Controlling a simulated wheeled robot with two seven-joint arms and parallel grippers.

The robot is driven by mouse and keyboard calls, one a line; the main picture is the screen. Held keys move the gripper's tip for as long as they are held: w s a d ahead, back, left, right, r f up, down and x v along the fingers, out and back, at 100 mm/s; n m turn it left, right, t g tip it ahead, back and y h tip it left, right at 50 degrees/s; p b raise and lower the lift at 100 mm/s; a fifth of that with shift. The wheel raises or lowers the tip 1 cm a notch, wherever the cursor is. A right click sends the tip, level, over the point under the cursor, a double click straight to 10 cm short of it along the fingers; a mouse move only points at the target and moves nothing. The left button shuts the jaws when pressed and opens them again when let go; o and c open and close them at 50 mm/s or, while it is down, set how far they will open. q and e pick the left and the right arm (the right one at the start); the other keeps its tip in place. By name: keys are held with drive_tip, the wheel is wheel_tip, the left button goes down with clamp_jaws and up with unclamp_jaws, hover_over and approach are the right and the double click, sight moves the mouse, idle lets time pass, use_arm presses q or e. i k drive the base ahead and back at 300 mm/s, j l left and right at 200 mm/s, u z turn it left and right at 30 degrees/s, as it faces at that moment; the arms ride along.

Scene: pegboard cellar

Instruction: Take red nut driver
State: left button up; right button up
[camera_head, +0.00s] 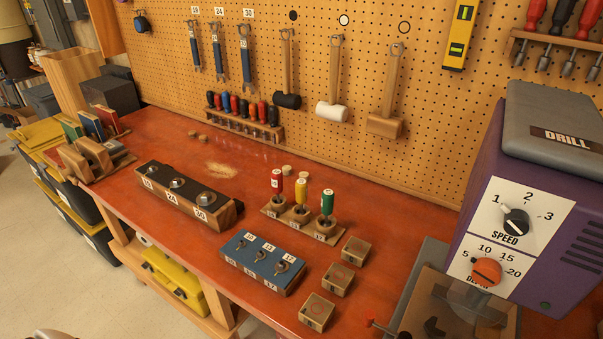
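The red nut driver (276,183) stands upright, handle up, at the left end of a small wooden stand (268,211) on the red-brown workbench. A yellow nut driver (301,197) stands in the middle of the stand, and a green nut driver (327,203) stands at its right end. Their handles are apart, and their lower ends are hidden in round holders. Neither of my grippers can be made out in the head view.
A blue block (240,262) with sockets lies in front of the stand, and a dark block (155,178) with large nuts lies to the left. Small wooden boxes (355,249) sit to the right, near the purple drill (560,190). Mallets (333,111) hang behind.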

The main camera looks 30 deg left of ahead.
sight(276, 175)
drive_tip(key=k+j+z, duration=0.15)
drive_tip(key=j, duration=0.25)
drive_tip(key=j+z, duration=0.15)
drive_tip(key=j, duration=0.25)
drive_tip(key=k+j+z, duration=0.15)
drive_tip(key=j, duration=0.2)
drive_tip(key=k+j+z, duration=0.15)
drive_tip(key=j, duration=0.2)
